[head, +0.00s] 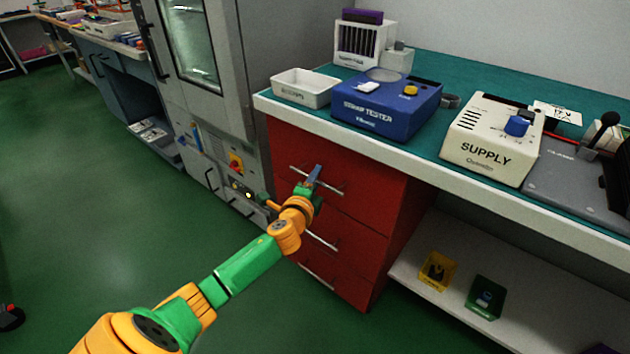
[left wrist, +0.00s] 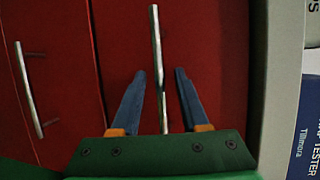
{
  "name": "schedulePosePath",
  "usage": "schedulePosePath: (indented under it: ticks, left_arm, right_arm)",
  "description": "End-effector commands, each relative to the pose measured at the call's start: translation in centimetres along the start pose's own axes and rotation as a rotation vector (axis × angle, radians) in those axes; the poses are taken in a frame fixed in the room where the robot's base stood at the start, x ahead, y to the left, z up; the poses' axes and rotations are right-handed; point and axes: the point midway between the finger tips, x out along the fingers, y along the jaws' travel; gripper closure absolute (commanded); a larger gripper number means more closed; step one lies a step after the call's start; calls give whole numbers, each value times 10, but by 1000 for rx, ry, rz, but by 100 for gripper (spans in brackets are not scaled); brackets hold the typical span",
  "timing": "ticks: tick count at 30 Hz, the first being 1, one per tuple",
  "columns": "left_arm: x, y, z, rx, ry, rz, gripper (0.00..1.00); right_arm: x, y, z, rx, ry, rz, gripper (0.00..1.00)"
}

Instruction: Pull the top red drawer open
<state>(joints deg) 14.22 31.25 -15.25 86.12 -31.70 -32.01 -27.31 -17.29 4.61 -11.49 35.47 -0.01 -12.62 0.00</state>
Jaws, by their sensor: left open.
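The top red drawer (head: 372,195) sits under the bench top and looks closed, flush with the cabinet front. Its silver bar handle (head: 327,186) shows in the head view, partly covered by my left gripper (head: 312,178). In the left wrist view the top handle (left wrist: 155,45) runs between the two blue fingers of my left gripper (left wrist: 159,82). The fingers are open, one on each side of the bar, with gaps on both sides. I cannot tell how deep the bar sits between them. My right gripper is not in view.
Lower drawer handles show below, one in the left wrist view (left wrist: 28,90). A grey cabinet (head: 225,110) stands close on the left. The bench top holds a white bin (head: 303,95), a blue strap tester (head: 385,112) and a supply unit (head: 490,145). Green floor is clear in front.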

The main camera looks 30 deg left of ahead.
Motion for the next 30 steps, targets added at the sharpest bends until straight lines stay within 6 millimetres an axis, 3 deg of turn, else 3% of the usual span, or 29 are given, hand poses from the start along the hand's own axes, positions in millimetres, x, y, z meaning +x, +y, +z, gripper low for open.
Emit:
schedulePosePath:
  ticks: [1, 6, 30]
  left_arm:
    - [0, 0, 0, 0, 0, 0, 58]
    - [0, 0, 0, 0, 0, 0, 100]
    - [0, 1, 0, -1, -1, 2, 100]
  right_arm:
    - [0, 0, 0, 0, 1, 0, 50]
    - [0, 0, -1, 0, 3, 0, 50]
    - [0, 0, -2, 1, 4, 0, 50]
